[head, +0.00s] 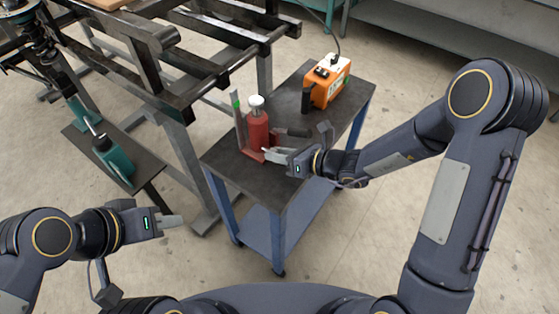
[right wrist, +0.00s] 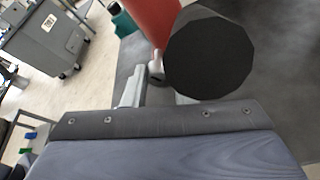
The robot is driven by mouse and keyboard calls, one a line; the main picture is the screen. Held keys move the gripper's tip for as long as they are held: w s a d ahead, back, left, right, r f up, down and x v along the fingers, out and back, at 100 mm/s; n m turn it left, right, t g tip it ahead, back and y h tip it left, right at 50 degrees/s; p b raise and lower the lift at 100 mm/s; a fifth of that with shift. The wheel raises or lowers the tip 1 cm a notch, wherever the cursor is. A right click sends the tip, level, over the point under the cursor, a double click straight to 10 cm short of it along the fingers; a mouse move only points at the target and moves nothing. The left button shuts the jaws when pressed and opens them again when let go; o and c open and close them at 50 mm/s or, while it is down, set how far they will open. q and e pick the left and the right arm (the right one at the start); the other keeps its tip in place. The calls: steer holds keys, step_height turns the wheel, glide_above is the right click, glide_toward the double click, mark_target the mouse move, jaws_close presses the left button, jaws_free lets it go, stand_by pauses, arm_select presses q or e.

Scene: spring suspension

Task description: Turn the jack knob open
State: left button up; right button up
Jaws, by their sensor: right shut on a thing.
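The red jack (head: 257,130) stands upright on the dark top of a small blue cart (head: 228,163), with a pale round cap on top. Its thick black handle socket (right wrist: 210,55) fills the upper middle of the right wrist view. The small grey jack knob (right wrist: 155,70) is low on the jack, beside that socket. My right gripper (head: 268,156) is at the jack's base, shut on the knob; its fingers partly hide it. My left gripper (head: 172,221) is away from the cart, over the floor at lower left, with nothing seen in it; its finger gap cannot be made out.
An orange box (head: 328,82) with a cable stands at the cart's back. A grey upright with a green mark (head: 238,115) is close left of the jack. A dark steel frame (head: 180,90) stands to the left. A teal jack (head: 115,160) sits on a low plate there.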

steer(key=n+t+b, duration=0.1)
steer(key=n+b, duration=0.1)
steer(key=b, duration=0.6)
steer(key=n+t+h+b, duration=0.1)
steer(key=n+b, duration=0.2)
steer(key=b, duration=0.5)
steer(key=n+t+h+b, duration=0.1)
steer(key=n+t+b, duration=0.1)
steer(key=b, duration=0.6)
steer(key=shift+s+a+f, duration=0.2)
steer(key=shift+s+f, duration=0.1)
steer(key=shift+f, duration=0.05)
steer(key=shift+r+n+t+h+b, duration=0.3)
steer(key=shift+n+b, duration=0.3)
steer(key=shift+b, duration=0.4)
steer(key=o, duration=1)
steer(key=p+v, duration=0.4)
steer(key=v, duration=0.2)
steer(key=shift+s+d+r, duration=0.2)
steer(key=shift+d+r, duration=0.05)
steer(key=shift+r, duration=0.05)
steer(key=shift+s+d+p, duration=0.3)
steer(key=shift+s+d, duration=0.05)
steer(key=shift+s, duration=0.15)
steer(key=shift+f, duration=0.1)
